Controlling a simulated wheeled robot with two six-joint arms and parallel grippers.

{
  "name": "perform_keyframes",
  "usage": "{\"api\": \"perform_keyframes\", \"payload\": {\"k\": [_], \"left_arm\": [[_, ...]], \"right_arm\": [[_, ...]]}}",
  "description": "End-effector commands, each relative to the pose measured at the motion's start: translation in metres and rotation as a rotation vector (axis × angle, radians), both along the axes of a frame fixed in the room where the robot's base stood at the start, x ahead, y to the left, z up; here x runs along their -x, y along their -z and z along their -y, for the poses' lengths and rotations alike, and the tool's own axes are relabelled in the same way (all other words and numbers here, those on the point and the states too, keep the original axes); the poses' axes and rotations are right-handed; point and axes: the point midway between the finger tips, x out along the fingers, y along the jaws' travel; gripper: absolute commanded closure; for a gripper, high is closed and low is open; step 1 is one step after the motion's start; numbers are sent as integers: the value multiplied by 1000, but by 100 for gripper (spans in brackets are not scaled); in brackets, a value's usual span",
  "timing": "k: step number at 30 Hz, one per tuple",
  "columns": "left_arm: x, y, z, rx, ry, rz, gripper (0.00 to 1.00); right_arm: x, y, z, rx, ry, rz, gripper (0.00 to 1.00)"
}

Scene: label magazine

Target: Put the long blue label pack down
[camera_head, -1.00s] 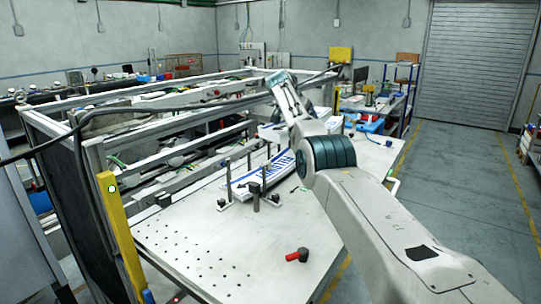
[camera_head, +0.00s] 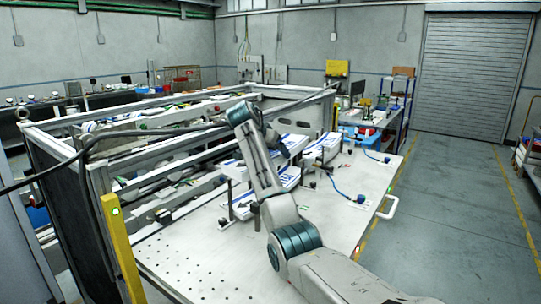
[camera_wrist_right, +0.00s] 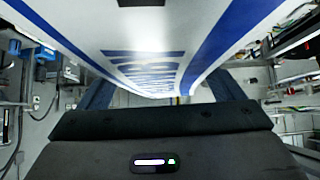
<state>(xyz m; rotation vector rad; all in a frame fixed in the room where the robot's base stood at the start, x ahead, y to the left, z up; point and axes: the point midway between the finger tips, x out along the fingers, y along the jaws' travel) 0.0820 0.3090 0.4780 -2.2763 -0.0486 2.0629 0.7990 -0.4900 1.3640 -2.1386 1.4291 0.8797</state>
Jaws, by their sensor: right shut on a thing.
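The long blue label pack (camera_wrist_right: 150,35), white with blue edge stripes and blue lettering, fills the upper middle of the right wrist view. My right gripper (camera_wrist_right: 165,92) is shut on it, with a dark finger on each side. In the head view my right arm reaches up over the table, and the gripper (camera_head: 279,150) is small and partly hidden among white and blue packs. I cannot tell clearly there whether the held pack touches anything below. My left gripper is not in view.
Upright posts (camera_head: 229,198) stand near the arm. A metal frame (camera_head: 120,190) borders the left side. The perforated front part of the table is clear.

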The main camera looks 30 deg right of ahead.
Motion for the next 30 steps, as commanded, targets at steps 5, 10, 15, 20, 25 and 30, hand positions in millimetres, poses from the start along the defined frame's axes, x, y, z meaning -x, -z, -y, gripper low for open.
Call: {"api": "perform_keyframes", "payload": {"k": [5, 10, 15, 20, 25, 30], "left_arm": [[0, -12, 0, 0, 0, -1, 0], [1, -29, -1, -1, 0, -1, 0], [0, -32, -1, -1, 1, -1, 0], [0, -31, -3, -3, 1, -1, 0], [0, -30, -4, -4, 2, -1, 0], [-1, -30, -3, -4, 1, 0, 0]], "right_arm": [[2, 4, -4, 1, 1, 0, 55], [2, 23, -3, 2, 1, -1, 55], [2, 34, -3, 1, 1, 2, 55], [1, 35, -3, 0, 1, 2, 55], [2, 38, -3, 0, 1, -2, 1], [2, 37, -3, 0, 1, -1, 0]]}}
